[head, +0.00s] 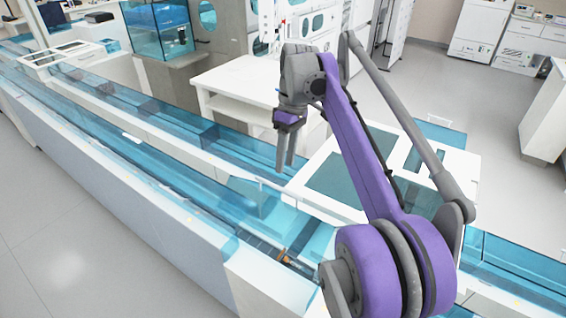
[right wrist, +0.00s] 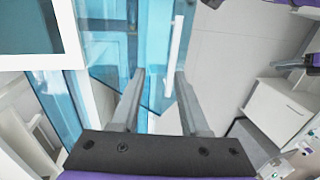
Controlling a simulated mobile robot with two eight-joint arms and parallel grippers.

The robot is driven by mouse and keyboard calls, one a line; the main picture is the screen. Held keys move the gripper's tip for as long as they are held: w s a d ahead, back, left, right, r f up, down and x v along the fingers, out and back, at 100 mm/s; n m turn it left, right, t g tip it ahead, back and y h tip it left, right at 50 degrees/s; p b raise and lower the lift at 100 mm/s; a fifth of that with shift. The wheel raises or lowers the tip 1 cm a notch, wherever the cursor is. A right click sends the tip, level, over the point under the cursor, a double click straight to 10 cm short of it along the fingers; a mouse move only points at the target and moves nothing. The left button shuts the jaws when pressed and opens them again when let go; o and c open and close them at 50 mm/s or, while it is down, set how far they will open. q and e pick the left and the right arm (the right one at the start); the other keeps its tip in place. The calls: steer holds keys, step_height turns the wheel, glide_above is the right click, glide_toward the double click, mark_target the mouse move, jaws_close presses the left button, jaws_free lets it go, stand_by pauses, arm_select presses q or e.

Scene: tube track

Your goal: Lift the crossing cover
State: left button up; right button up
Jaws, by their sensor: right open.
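The crossing cover (head: 245,200) is a see-through blue panel over the track junction in the head view, with a white bar handle (head: 312,210) along its side. In the right wrist view the white handle (right wrist: 173,50) stands out against the blue cover (right wrist: 155,85). My right gripper (head: 285,168) points down above and behind the cover, apart from it. Its two fingers are spread and empty, and the wrist view shows the handle beyond the fingertips (right wrist: 160,72). My left gripper is not in view.
A long blue-covered track (head: 110,115) runs from upper left to lower right. A white-framed panel (head: 345,175) lies right of the cover, partly behind my right arm. A white table (head: 240,85) stands behind. Grey floor (head: 60,215) is clear at left.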

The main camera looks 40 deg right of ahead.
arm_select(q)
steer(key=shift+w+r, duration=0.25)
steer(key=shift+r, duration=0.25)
arm_select(e)
steer(key=shift+w+d+r, duration=0.2)
steer(key=shift+d+r, duration=0.4)
steer(key=shift+r, duration=0.25)
steer(key=shift+w+d+r, duration=0.15)
steer(key=shift+d+r, duration=0.4)
steer(key=shift+r, duration=0.25)
steer(key=shift+w, duration=0.1)
